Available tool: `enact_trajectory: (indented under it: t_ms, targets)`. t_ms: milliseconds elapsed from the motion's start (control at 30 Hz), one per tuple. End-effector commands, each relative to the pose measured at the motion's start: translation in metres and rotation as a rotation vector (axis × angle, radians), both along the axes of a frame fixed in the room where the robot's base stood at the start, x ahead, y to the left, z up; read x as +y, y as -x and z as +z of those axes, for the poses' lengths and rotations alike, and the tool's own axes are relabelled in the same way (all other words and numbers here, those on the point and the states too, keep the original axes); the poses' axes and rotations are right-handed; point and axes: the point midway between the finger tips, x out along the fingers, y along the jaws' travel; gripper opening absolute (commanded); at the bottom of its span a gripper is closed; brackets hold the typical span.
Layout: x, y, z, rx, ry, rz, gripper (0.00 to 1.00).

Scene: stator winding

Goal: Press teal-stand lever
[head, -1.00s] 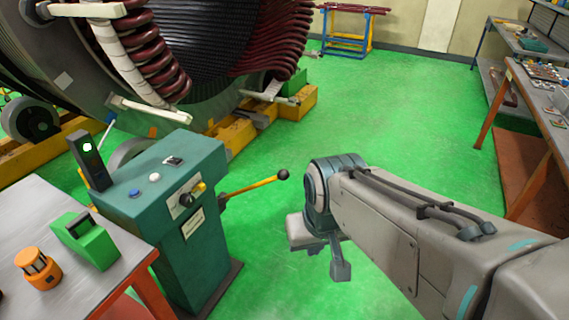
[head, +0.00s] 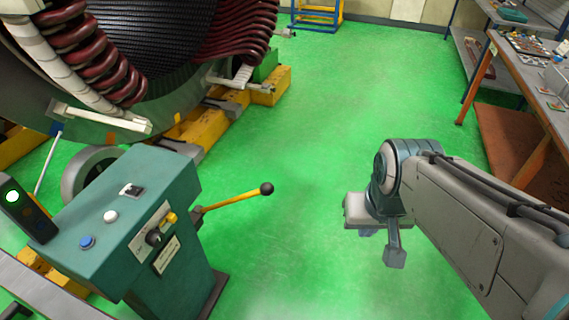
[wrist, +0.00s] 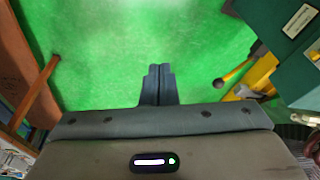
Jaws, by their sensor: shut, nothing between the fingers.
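The teal stand (head: 150,230) is at the lower left in the head view, with blue and white buttons and a yellow knob. Its yellow lever (head: 232,199) with a black ball end sticks out to the right, tilted slightly up. In the wrist view the lever's ball (wrist: 219,83) is right of my fingers, and part of the teal stand (wrist: 290,60) fills the upper right corner. My gripper (wrist: 158,69) is shut and empty over the green floor. In the head view my wrist is right of the lever, with a clear gap between them.
The large stator (head: 150,50) with dark red coils rests on yellow beams (head: 265,88) at the upper left. An orange-legged workbench (head: 540,75) stands on the right. A signal box (head: 25,208) with a lit green light is at the left. Green floor around the lever is clear.

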Motion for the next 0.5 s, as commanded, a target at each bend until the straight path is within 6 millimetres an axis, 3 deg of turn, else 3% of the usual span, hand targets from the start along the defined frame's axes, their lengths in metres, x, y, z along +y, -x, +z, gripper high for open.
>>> enact_trajectory:
  t_ms: [367, 500]
  targets:
    - [0.000, 0.000, 0.000, 0.000, 0.000, 0.000, 0.00]
    - [0.004, -0.002, -0.014, 0.027, -0.035, -0.036, 0.00]
